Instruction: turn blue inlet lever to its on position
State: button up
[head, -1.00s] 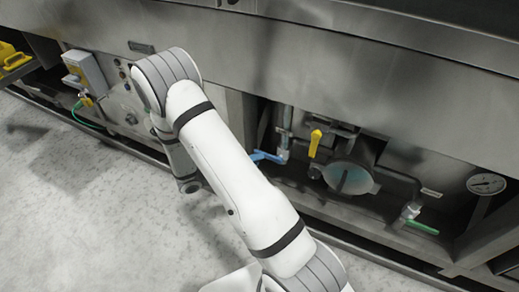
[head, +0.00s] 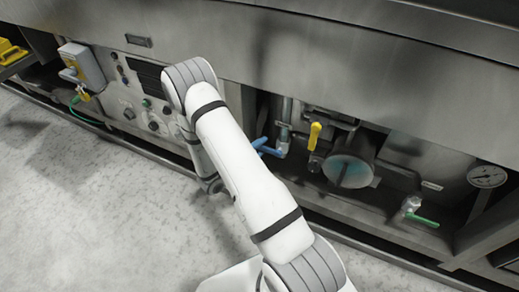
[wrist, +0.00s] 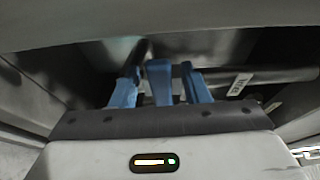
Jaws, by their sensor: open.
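The blue inlet lever (head: 272,150) is on a pipe in the recess under the machine, just right of my arm in the head view. It points left, and its left end is partly hidden by my arm. In the wrist view the lever (wrist: 160,84) appears as the middle blue bar between my two blue fingers. My gripper (wrist: 161,70) is open, with one finger on each side of the lever and visible gaps. In the head view my gripper is mostly hidden behind my arm.
A yellow lever (head: 314,135) stands upright to the right of the blue one. Further right are a round cover (head: 349,172), a green lever (head: 422,220) and a gauge (head: 487,176). A label (wrist: 240,84) hangs on a dark pipe. The floor in front is clear.

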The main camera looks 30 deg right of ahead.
jog(key=c, duration=0.9)
grip_shut()
